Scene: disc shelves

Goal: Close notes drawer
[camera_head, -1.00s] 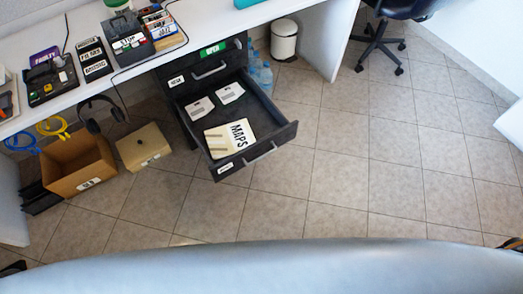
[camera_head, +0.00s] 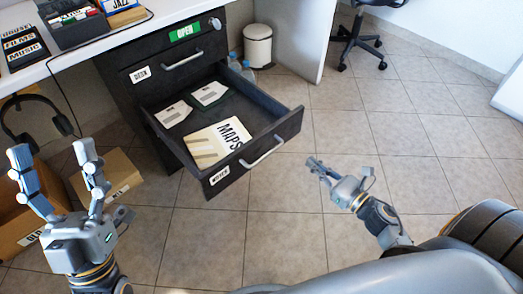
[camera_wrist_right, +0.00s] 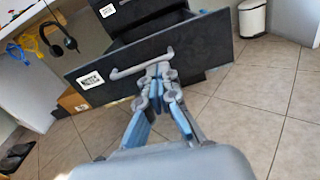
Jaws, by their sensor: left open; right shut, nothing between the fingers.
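The notes drawer (camera_head: 285,128) is the bottom drawer of a dark cabinet and stands pulled far out. My left gripper (camera_head: 52,160) is open and empty, left of the drawer and above the boxes. My right gripper (camera_head: 312,163) is shut and empty, just right of the drawer front. In the right wrist view, the shut fingers (camera_wrist_right: 158,72) overlap the right part of the handle (camera_wrist_right: 143,64); I cannot tell if they touch.
The upper drawer (camera_head: 183,62) is closed, with a green OPEN label above it. Cardboard boxes (camera_head: 119,176) and headphones are under the desk at left.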

